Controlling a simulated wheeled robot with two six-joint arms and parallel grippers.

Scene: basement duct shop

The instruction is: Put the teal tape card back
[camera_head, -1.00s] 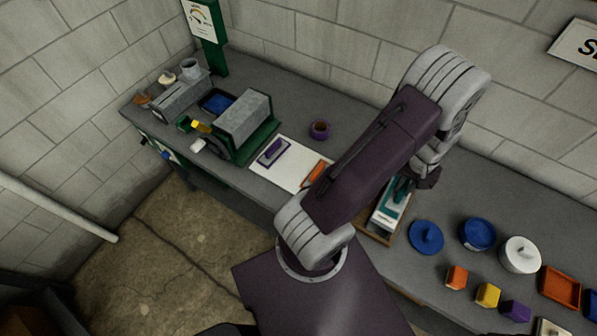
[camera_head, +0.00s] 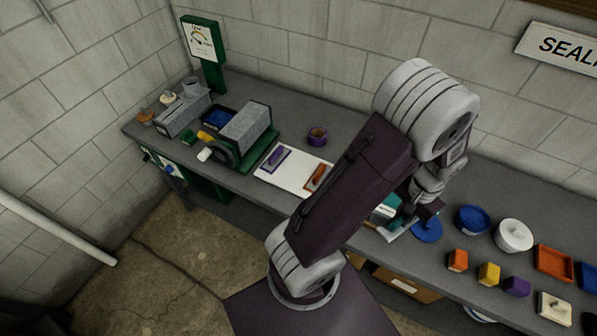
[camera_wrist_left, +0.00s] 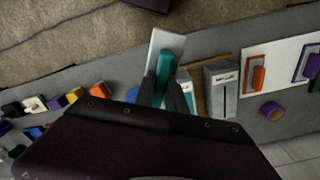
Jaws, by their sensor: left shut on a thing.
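My left gripper (camera_wrist_left: 166,98) is shut on the teal tape card, a pale grey card (camera_wrist_left: 168,43) with a teal piece along it. In the wrist view it points away from the fingers over the bench's front edge. In the head view, my left gripper (camera_head: 408,217) is largely behind my arm. A pale corner of the card (camera_head: 391,233) shows beside the blue lid. In the wrist view, a teal, white-labelled box (camera_wrist_left: 185,84) and a grey labelled box (camera_wrist_left: 221,90) stand right of the card, with a wooden tray edge (camera_wrist_left: 198,96) between them. My right gripper is not in view.
A white board (camera_head: 268,181) holds orange (camera_head: 317,177) and purple (camera_head: 275,157) pieces. A blue lid (camera_head: 427,229), blue bowl (camera_head: 472,219), white pot (camera_head: 513,236) and coloured blocks (camera_head: 488,273) sit right.

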